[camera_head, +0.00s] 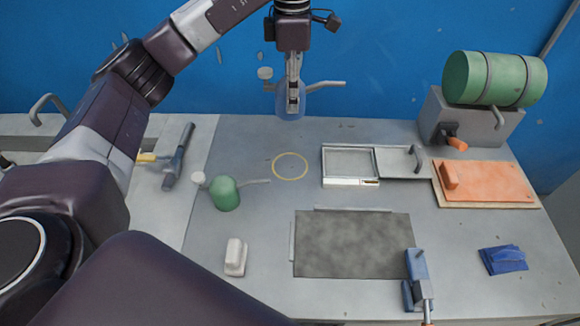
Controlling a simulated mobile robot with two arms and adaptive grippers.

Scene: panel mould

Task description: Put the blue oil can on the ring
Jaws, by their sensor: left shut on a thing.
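The blue oil can (290,112) is held upright in my left gripper (292,100), in the air behind the ring. Its spout points right and its round knob is on the left; the fingers hide part of its body. My left gripper points down and is shut on the can. The ring (290,166) is a thin yellow circle on the grey table, bare inside, nearer the front than the can appears. A green oil can (225,195) stands on the table left of and in front of the ring. My right gripper is not in view.
A shallow metal frame with a sliding lid (350,165) lies close right of the ring. A dark plate (352,243) is in front, with a blue clamp (417,275) at its corner.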

